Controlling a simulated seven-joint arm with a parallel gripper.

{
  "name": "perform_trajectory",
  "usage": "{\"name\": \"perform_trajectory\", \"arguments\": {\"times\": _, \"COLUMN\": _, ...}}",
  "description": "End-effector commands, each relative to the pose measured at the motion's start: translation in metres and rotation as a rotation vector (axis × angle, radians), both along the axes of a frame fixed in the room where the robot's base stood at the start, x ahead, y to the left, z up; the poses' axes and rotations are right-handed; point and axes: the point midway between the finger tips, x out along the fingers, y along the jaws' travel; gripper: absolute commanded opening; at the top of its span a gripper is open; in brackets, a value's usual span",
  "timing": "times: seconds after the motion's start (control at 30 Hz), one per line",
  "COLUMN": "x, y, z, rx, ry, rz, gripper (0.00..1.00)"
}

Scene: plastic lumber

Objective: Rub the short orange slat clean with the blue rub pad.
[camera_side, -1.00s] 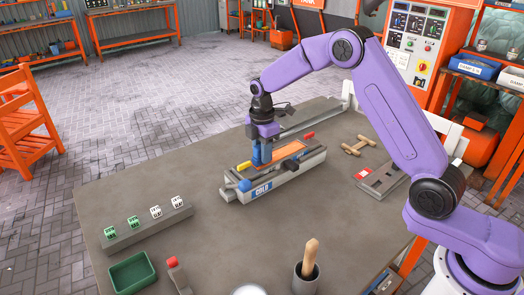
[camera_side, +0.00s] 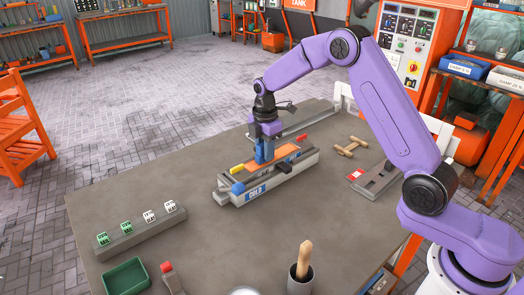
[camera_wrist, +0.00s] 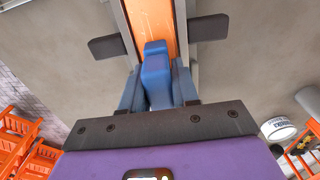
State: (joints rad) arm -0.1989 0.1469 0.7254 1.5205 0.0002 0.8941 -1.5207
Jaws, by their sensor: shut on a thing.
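The orange slat (camera_side: 288,147) lies lengthwise in a grey fixture (camera_side: 297,167) on the table. It also shows in the wrist view (camera_wrist: 150,20), running away from my gripper. My gripper (camera_side: 264,150) points down over the slat, around the middle of the fixture. It is shut on the blue rub pad (camera_wrist: 156,68), which sits between the two blue fingers. The pad is at the slat's surface, but I cannot tell whether it presses on it. The pad and fingers hide part of the slat. No marks are clear on the visible orange.
The fixture has a blue knob (camera_side: 237,188), a yellow piece (camera_side: 237,169), a red piece (camera_side: 302,137) and a dark block (camera_side: 284,167). A rail with several green and white cubes, a green tray (camera_side: 126,277) and a pot (camera_side: 300,280) stand at the front.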

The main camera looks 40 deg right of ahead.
Motion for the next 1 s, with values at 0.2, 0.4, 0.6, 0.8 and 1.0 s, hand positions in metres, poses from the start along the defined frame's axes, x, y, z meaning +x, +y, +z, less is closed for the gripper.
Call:
{"name": "perform_trajectory", "arguments": {"times": 0.2, "x": -0.001, "y": -0.014, "z": -0.003, "rx": -0.001, "ry": 0.006, "rz": -0.004, "gripper": 0.00}}
{"name": "perform_trajectory", "arguments": {"times": 0.4, "x": -0.002, "y": -0.019, "z": -0.004, "rx": -0.002, "ry": 0.008, "rz": -0.003, "gripper": 0.00}}
{"name": "perform_trajectory", "arguments": {"times": 0.6, "x": -0.003, "y": -0.026, "z": -0.005, "rx": -0.002, "ry": 0.011, "rz": -0.006, "gripper": 0.00}}
{"name": "perform_trajectory", "arguments": {"times": 0.8, "x": -0.004, "y": -0.037, "z": -0.005, "rx": -0.003, "ry": 0.013, "rz": -0.006, "gripper": 0.00}}
{"name": "perform_trajectory", "arguments": {"times": 1.0, "x": -0.004, "y": -0.046, "z": -0.004, "rx": -0.002, "ry": 0.013, "rz": -0.006, "gripper": 0.00}}
